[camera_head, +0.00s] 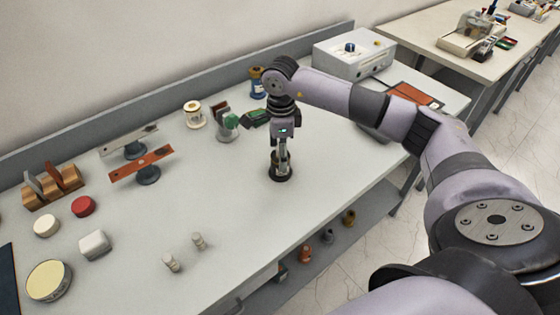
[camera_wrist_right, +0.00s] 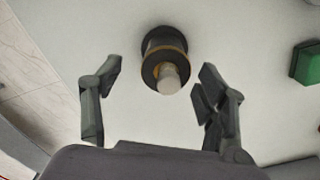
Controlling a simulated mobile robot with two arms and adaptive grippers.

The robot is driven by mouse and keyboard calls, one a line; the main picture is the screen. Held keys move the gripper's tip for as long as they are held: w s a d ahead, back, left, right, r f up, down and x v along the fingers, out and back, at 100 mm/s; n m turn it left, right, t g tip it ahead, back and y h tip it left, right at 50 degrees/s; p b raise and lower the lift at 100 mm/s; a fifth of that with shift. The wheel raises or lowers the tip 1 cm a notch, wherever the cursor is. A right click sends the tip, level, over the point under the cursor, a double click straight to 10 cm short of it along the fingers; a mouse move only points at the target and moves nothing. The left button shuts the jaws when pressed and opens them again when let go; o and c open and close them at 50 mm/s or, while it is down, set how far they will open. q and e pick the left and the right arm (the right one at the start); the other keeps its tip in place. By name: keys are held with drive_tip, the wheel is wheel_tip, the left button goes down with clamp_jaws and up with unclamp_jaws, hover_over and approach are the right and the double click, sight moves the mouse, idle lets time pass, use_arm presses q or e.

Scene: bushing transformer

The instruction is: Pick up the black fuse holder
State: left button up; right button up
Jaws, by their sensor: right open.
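The black fuse holder (camera_head: 281,171) stands upright on the white table in the head view, partly hidden by my right gripper (camera_head: 281,150). In the right wrist view the fuse holder (camera_wrist_right: 163,62) shows a dark round body, a brass-coloured ring and a pale rounded tip. My right gripper (camera_wrist_right: 157,90) points down at it with its fingers spread wide, one on each side. The fuse holder lies between and slightly beyond the fingertips, and neither finger appears to touch it. My left gripper is in neither view.
A green block (camera_wrist_right: 308,63) lies to the right in the wrist view. The table right of the fuse holder is clear.

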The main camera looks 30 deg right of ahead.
drive_tip(key=shift+f+p, duration=0.5)
drive_tip(key=shift+f, duration=0.3)
drive_tip(key=f+p, duration=0.1)
drive_tip(key=f, duration=0.2)
drive_tip(key=shift+w+d+f+p, duration=0.1)
drive_tip(key=shift+w+f+p, duration=0.25)
drive_tip(key=shift+p, duration=0.05)
drive_tip(key=shift+f, duration=0.4)
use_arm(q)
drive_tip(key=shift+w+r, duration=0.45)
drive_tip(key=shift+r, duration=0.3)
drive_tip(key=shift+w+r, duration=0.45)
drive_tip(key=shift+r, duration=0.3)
use_arm(e)
drive_tip(key=c, duration=1.4)
drive_tip(key=shift+r, duration=0.1)
drive_tip(key=shift+c, duration=0.2)
